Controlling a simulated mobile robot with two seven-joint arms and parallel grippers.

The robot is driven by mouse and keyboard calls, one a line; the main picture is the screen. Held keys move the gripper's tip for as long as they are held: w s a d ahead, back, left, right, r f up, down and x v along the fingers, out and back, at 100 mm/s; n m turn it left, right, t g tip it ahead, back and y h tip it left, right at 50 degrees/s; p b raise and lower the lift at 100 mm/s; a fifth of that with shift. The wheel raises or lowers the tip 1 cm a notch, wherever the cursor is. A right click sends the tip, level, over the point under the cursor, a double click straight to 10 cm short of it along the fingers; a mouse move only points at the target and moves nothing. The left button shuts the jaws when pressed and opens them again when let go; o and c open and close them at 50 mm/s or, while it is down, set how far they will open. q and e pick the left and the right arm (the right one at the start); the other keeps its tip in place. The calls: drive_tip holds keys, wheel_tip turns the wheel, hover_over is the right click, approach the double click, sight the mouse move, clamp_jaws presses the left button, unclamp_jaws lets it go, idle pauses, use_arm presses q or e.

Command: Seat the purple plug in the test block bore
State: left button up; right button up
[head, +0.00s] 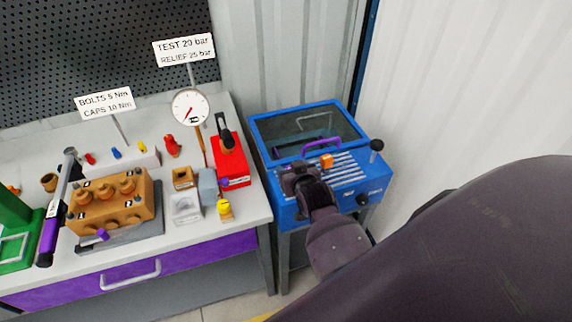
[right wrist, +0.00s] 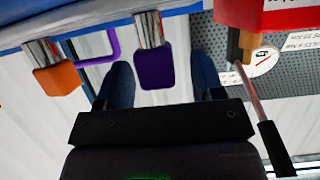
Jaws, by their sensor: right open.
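In the right wrist view the purple plug (right wrist: 155,68) has a purple head on a chrome shank. It stands between the two blue fingers of my right gripper (right wrist: 162,75), with gaps on both sides. In the head view my open right gripper (head: 297,176) is over the left part of the blue cabinet (head: 285,215) and hides the purple plug there. The test block appears to be the grey-blue block (head: 208,187) beside the red pump on the bench; its bore cannot be made out. My left gripper is not in view.
An orange plug (right wrist: 57,78) stands beside the purple one; it also shows in the head view (head: 326,160). A purple loop handle (head: 320,145) is behind. The red pump (head: 231,165), gauge (head: 190,107) and yellow-capped item (head: 225,209) stand on the bench (head: 230,222).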

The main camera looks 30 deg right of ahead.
drive_tip(key=shift+w+d+f, duration=0.1)
drive_tip(key=shift+w+d, duration=0.05)
drive_tip(key=shift+w, duration=0.05)
drive_tip(key=shift+s, duration=0.2)
drive_tip(key=shift+c, duration=0.5)
drive_tip(key=c, duration=0.9)
